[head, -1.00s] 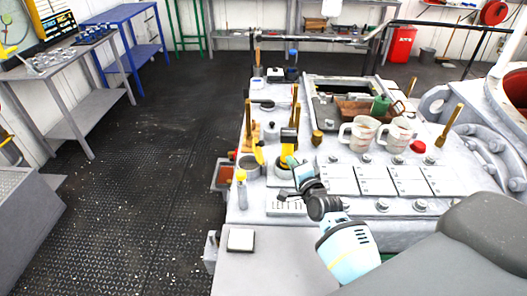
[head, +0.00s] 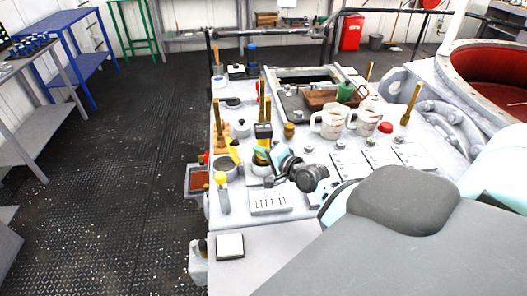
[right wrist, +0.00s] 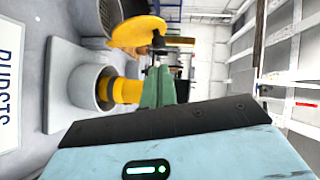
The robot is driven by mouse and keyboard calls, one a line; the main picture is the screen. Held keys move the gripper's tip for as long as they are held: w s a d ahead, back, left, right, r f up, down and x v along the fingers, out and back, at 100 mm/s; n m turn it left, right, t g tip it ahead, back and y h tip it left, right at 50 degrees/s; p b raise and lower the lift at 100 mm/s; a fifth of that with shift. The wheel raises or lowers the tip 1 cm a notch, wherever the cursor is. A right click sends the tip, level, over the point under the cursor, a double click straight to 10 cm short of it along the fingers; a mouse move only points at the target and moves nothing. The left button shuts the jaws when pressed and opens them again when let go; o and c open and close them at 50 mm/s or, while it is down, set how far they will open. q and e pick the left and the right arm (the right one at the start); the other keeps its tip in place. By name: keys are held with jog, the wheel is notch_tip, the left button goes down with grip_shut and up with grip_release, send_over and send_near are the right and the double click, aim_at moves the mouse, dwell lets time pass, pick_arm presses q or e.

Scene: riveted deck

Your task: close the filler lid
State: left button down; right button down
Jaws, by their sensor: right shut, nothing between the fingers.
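The yellow filler lid (right wrist: 138,35) stands open beside the yellow filler neck (right wrist: 126,92) in the right wrist view, with a small black part at its edge. The neck rises from a grey round collar. In the head view the lid (head: 234,154) is a thin yellow shape left of the neck (head: 260,158). My right gripper (head: 270,156) is shut and empty, close by the neck on its right. Its green fingers (right wrist: 160,86) show in the wrist view near the neck's mouth, apart from the lid; I cannot tell whether they touch the neck. My left gripper is out of view.
Two measuring jugs (head: 328,122), a red cap (head: 385,127) and an open hatch with a brown tray (head: 322,98) lie behind. Open floor is at left.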

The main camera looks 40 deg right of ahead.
aim_at(228, 145)
jog(key=w+f, duration=0.1)
jog(key=w, duration=0.5)
jog(key=shift+w+a+b, duration=0.2)
jog(key=shift+a+b, duration=0.1)
jog(key=shift+b, duration=0.15)
jog(key=shift+w+a, duration=0.1)
jog(key=shift+a, duration=0.05)
jog(key=shift+w+a+r+p, duration=0.15)
jog(key=shift+w+a+p, duration=0.05)
jog(key=shift+a+p, duration=0.15)
jog(key=shift+w+a+f, duration=0.15)
jog(key=shift+w+a, duration=0.4)
jog(key=shift+a, duration=0.35)
jog(key=shift+w+a+f, duration=0.1)
jog(key=shift+w+a, duration=0.45)
jog(key=shift+a, duration=0.35)
jog(key=shift+s+p, duration=0.1)
jog(key=shift+p, duration=0.25)
